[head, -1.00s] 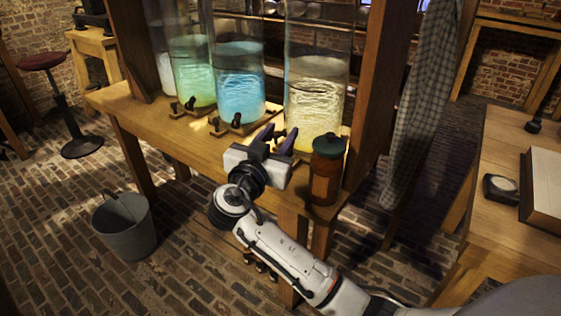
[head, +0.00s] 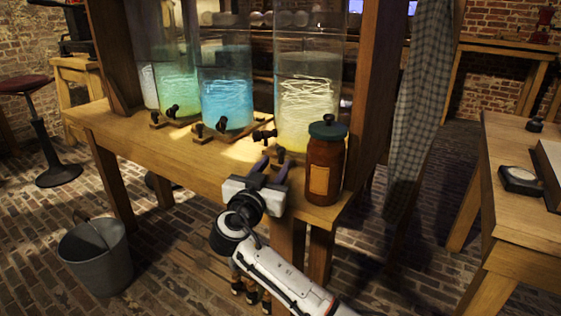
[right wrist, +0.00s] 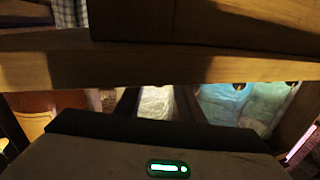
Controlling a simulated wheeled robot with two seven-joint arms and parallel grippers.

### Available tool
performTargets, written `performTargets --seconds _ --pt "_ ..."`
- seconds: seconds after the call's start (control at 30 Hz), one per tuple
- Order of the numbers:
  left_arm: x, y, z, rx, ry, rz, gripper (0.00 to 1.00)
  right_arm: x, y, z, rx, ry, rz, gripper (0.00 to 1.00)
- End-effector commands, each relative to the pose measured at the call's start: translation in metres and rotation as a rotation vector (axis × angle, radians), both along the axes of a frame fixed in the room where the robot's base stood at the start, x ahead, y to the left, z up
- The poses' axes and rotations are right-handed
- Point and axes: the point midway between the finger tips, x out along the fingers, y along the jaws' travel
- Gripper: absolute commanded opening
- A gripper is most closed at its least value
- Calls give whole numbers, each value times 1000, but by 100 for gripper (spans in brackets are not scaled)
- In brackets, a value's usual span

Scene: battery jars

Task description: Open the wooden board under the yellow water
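The yellow water stands in a tall glass jar (head: 307,105) near the right end of the wooden bench; it also shows in the right wrist view (right wrist: 155,102). A black tap (head: 264,134) is at its lower left front, with a small dark knob (head: 281,154) below. The wooden board under it is not clearly distinguishable, partly covered by my gripper. My right gripper (head: 275,164) is at the bench's front edge, just below and in front of the yellow jar. Its fingers are apart with nothing visible between them; the wrist view shows a gap too. My left gripper is out of view.
A brown jar with a green lid (head: 325,165) stands close to the right of my gripper. Blue (head: 227,92) and green (head: 178,88) jars stand left. A wooden post (head: 376,90) rises at the right. A metal bucket (head: 95,258) is on the floor.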

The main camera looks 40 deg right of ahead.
Motion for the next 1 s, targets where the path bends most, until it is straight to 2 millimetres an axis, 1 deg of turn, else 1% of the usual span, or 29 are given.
performTargets --seconds 0.03,0.1,0.3,0.43,0.67,0.7,0.9,1.0 --pt "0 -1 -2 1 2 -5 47 6 -9 0 -4 -2 -2 35" --pt "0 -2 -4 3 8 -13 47 14 -19 0 -3 -1 -2 35" --pt "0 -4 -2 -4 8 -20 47 28 -38 0 -2 0 -1 35" --pt "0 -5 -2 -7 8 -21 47 32 -42 0 0 0 0 35" --pt "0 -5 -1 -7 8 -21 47 33 -42 0 0 0 1 35" --pt "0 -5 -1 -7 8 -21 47 33 -42 0 0 0 1 32" --pt "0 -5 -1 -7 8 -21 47 32 -42 0 0 0 0 0" --pt "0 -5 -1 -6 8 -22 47 32 -42 0 0 0 0 0"
